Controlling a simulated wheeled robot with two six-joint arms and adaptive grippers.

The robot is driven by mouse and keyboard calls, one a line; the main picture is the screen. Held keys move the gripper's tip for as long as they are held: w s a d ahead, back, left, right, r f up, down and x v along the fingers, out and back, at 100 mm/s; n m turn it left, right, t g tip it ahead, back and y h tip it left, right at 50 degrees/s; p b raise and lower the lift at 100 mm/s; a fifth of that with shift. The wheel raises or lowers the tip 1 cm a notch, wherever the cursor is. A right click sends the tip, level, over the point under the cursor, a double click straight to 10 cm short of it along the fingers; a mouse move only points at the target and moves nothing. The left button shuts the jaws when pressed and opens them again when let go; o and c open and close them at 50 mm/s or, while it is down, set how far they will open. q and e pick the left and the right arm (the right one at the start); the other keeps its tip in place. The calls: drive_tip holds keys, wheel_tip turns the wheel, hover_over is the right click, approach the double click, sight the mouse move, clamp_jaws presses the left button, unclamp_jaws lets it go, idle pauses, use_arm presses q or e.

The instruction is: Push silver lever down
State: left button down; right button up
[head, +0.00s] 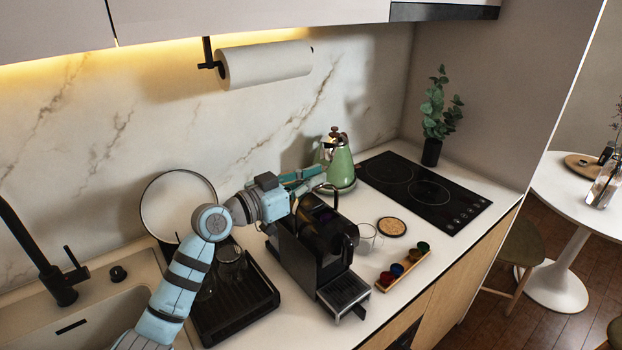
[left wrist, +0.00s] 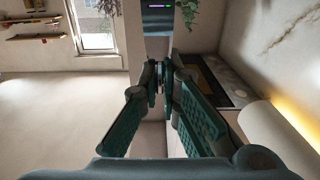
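The black coffee machine (head: 300,256) stands on the counter in the middle of the head view. Its silver lever (head: 332,187) shows as a thin raised arc at the top of the machine, partly hard to make out. My left gripper (head: 322,175) is above the back top of the machine, close to the lever; I cannot tell whether they touch. In the left wrist view its teal fingers (left wrist: 160,78) converge with the tips together, and nothing clear is held between them. The lever cannot be made out in that view. My right gripper is not in view.
A green kettle (head: 341,166) stands just behind the gripper. A glass cup (head: 367,238), a cork coaster (head: 391,227) and a wooden capsule tray (head: 406,270) lie right of the machine. A black drying rack (head: 240,310) is on its left. A paper roll (head: 265,64) hangs above.

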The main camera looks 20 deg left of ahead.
use_arm(q)
drive_tip(key=d+m, duration=0.1)
drive_tip(key=s+m+b, duration=0.1)
drive_tip(key=d+b, duration=0.1)
drive_tip(key=shift+s+d+f+m, duration=0.25)
drive_tip(key=shift+d+f+m, duration=0.05)
drive_tip(key=shift+d+m, duration=0.1)
drive_tip(key=shift+s+d+f+m+b, duration=0.2)
drive_tip(key=shift+s+d+m+b, duration=0.15)
drive_tip(key=shift+d+m, duration=0.2)
drive_tip(key=shift+s+d+f+m+b, duration=0.25)
drive_tip(key=shift+d+m+b, duration=0.25)
drive_tip(key=shift+m, duration=0.15)
drive_tip(key=shift+s+d+f+m+b, duration=0.15)
drive_tip(key=shift+s+d+m+b, duration=0.2)
drive_tip(key=shift+d+m, duration=0.2)
drive_tip(key=c, duration=1.8)
unclamp_jaws()
drive_tip(key=shift+a, duration=0.1)
drive_tip(key=v, duration=1.2)
